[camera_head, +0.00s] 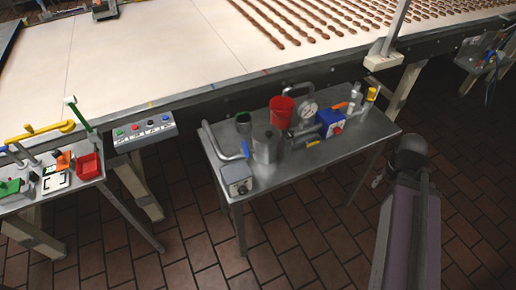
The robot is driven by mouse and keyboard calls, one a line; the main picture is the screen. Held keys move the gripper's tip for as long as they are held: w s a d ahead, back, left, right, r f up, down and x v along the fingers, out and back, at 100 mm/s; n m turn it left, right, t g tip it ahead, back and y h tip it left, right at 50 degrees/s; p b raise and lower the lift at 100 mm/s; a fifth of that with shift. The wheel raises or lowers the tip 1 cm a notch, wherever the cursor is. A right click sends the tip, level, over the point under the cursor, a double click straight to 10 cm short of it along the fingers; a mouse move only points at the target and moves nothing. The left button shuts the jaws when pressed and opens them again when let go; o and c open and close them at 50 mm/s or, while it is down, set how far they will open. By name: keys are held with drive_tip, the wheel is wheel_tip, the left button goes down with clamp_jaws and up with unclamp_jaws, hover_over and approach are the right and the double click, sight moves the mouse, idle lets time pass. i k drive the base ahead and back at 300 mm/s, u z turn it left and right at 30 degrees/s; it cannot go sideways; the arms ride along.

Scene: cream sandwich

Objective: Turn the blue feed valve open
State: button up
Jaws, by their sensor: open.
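A small steel table (300,165) stands in the middle of the view with several fittings on it. A blue part (245,149) shows at the lower end of a bent grey pipe (212,138) near its left front. A blue box with a red knob (331,123) sits further right, beside a round gauge (309,110). I cannot tell for sure which blue part is the feed valve, or how far it is turned. My arm (408,225) rises at the lower right, right of the table and apart from it. My gripper's fingers cannot be made out.
A red cup (281,111), a metal cylinder (265,146) and a grey box with a dial (237,179) crowd the table. A button panel (145,132) and a left bench (60,205) stand nearby. A wide conveyor (150,55) runs behind. The tiled floor in front (290,250) is clear.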

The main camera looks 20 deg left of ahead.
sight(247, 156)
drive_tip(key=z, duration=0.25)
drive_tip(key=k, duration=1.2)
drive_tip(key=u, duration=0.7)
drive_tip(key=i, duration=1)
drive_tip(key=u, duration=0.05)
